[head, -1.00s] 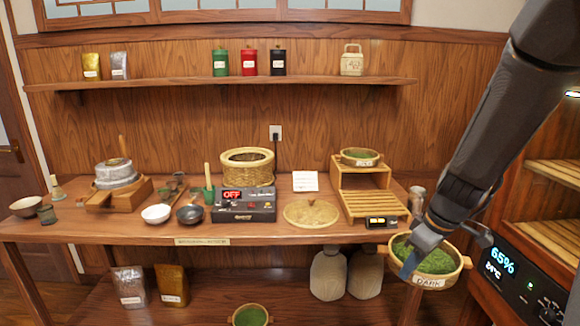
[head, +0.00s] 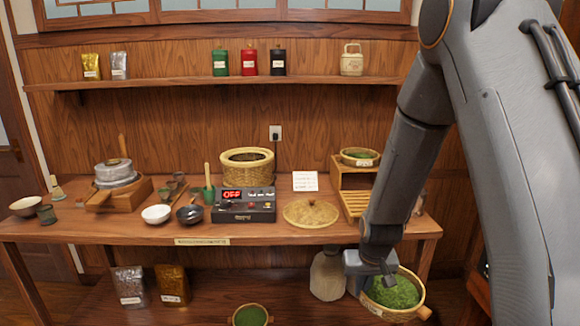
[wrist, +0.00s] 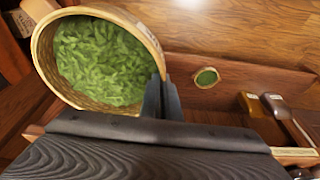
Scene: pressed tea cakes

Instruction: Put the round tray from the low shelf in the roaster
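My gripper (head: 378,272) is shut on the rim of a round woven tray (head: 370,301) of green leaves. It holds this tray in front of the table's right end; in the wrist view (wrist: 133,13) the fingers pinch its rim. Another round tray (head: 236,322) with green contents sits on the low shelf (head: 205,312); it also shows small in the wrist view (wrist: 197,81). A woven round drum (head: 247,172), which looks like the roaster, stands open-topped on the table behind a black control box (head: 245,207) reading OFF. A round woven lid (head: 310,213) lies flat to the right.
A small tray (head: 358,160) sits on a wooden rack (head: 352,180) at the table's right. Bowls (head: 157,214) and a stone mill (head: 116,173) stand left. A pale jar (head: 327,276) and foil bags (head: 130,286) stand below.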

